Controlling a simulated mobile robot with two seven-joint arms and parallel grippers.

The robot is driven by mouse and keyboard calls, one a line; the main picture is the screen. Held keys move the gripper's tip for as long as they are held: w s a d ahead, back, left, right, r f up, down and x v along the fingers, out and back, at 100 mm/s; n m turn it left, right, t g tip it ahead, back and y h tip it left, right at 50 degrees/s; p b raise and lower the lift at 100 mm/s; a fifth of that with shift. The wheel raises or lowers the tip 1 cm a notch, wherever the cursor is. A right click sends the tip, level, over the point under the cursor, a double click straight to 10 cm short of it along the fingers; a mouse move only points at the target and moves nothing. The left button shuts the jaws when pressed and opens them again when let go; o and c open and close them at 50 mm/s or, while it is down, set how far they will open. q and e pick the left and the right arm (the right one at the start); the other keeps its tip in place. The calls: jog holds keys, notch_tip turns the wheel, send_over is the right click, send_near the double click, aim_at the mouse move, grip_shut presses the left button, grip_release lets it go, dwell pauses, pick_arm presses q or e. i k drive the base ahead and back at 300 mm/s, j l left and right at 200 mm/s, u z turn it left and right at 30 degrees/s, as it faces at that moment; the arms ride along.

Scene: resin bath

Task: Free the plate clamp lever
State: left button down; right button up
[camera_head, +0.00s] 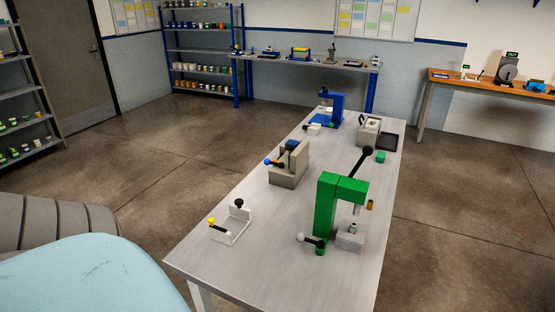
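Several lever devices stand on the long grey table (220,268); I cannot tell for certain which lever is the plate clamp lever. A beige device (289,180) with a dark blue block on top has a dark lever with a blue knob (267,161) on its left. A white bracket (235,232) nearer the front left has a dark lever with a yellow knob (211,221) and a black knob (239,202). A green press (327,205) at the right has a long black-knobbed lever (362,160) and a low grey-knobbed lever (301,238). Neither gripper is in view.
A blue press (333,108), an open grey box (368,131), a dark tray (387,142) and a green cube (381,157) are farther back on the table. A pale blue rounded shape (90,275) fills the bottom left. Open floor (150,165) lies left of the table.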

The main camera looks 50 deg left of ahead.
aim_at(301, 238)
jog(key=k+j, duration=0.75)
jog(key=j, duration=0.25)
jog(key=k+j, duration=0.4)
jog(key=j, duration=0.1)
